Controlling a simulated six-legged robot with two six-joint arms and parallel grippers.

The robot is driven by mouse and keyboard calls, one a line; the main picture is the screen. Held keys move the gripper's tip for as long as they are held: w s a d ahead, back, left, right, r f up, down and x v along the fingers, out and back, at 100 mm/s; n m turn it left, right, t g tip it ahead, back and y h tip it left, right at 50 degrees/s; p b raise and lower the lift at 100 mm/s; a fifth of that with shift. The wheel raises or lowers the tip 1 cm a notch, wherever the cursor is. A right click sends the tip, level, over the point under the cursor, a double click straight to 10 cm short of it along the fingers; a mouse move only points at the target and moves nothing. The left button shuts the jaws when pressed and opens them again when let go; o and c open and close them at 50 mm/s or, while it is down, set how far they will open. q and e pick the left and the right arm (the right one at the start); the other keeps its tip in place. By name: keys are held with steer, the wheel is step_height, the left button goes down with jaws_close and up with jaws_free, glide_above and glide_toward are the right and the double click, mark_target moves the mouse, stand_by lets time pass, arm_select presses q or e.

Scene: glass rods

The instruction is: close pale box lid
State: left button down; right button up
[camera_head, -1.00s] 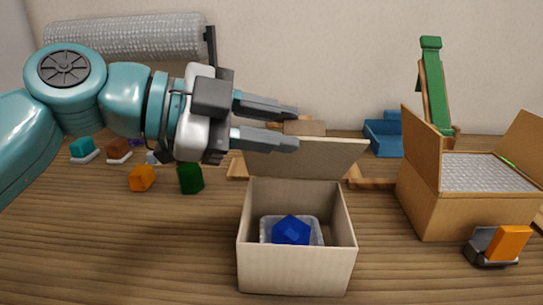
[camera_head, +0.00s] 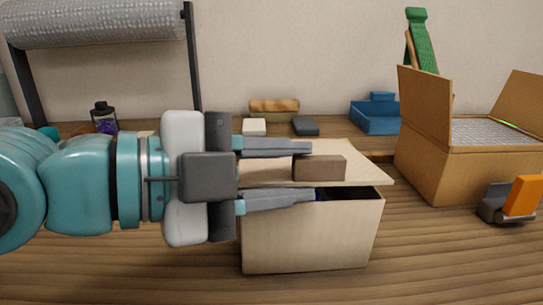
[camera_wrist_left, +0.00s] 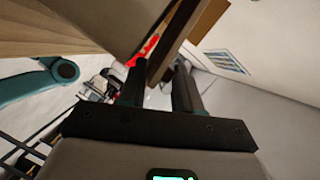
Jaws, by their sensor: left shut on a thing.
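The pale box (camera_head: 310,237) stands on the table in the middle of the head view. Its lid (camera_head: 366,172) lies low over the opening, slightly tilted, with a dark gap under its front edge. A brown block-like grip (camera_head: 320,168) is on the lid. My left gripper (camera_head: 312,171) comes in from the left, one finger above the lid and one below its edge, shut on the lid. The wrist view shows a panel between the fingers (camera_wrist_left: 158,76). The blue object inside is almost wholly hidden. My right gripper is not in view.
An open cardboard box (camera_head: 465,165) stands at the right, with an orange and grey object (camera_head: 520,198) in front. A blue tray (camera_head: 376,117) and small blocks lie behind the pale box. A wrapped roll on a stand (camera_head: 95,22) is at the back left. The front table is clear.

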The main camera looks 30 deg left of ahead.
arm_select(q)
steer(key=shift+d+f, duration=0.15)
steer(key=shift+f, duration=0.25)
steer(key=c, duration=1)
jaws_free()
steer(key=shift+o, duration=0.2)
steer(key=shift+r, duration=0.1)
